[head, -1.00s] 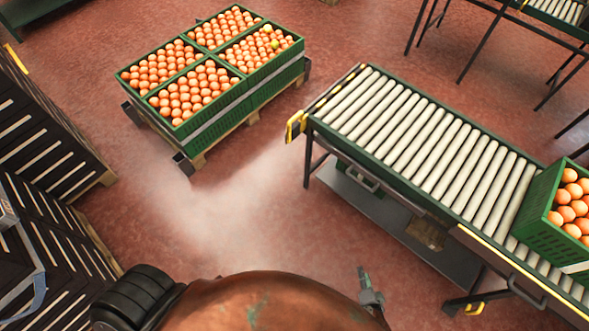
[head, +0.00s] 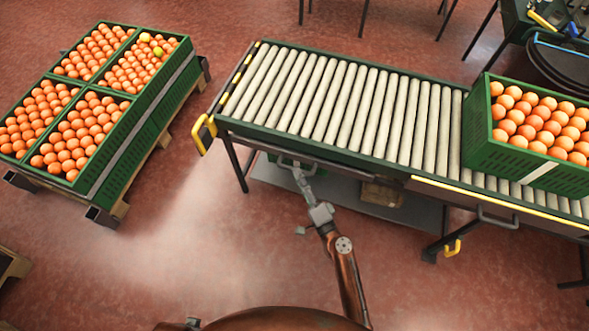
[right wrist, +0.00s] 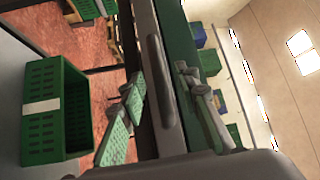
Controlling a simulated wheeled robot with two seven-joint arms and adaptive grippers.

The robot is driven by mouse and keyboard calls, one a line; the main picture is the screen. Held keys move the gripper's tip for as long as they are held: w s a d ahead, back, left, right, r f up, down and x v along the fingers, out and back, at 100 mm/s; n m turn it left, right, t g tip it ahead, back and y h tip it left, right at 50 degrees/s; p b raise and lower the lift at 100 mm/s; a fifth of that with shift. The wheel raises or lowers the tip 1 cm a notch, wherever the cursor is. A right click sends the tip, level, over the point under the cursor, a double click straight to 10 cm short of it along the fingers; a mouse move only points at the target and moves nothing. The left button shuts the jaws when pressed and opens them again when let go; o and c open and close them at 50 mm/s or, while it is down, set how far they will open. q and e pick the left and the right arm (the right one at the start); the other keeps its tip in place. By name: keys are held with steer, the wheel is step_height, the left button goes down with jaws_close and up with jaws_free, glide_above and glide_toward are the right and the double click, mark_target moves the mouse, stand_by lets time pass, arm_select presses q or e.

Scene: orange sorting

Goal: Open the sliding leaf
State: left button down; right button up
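The roller table (head: 330,105) has a green frame and pale rollers. A dark bar handle (head: 283,160) is on its front side, left of middle, and the handle also shows in the right wrist view (right wrist: 157,75). Which panel is the sliding leaf, I cannot tell. My right gripper (head: 299,172) reaches that handle from the front. In the right wrist view its fingers (right wrist: 168,105) are apart, one on each side of the handle, with no clear grip. A small grey part at the bottom edge of the head view may be my left gripper (head: 190,323); its fingers are not clear.
A green crate of oranges (head: 510,160) stands on the rollers at right. A second handle (head: 497,220) sits below the yellow-edged front rail. Stacked orange crates (head: 135,140) stand on a pallet at left. A lower shelf (head: 340,200) lies under the table. Floor between is clear.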

steer(key=shift+x, duration=1.6)
steer(key=shift+f, duration=0.1)
jaws_close()
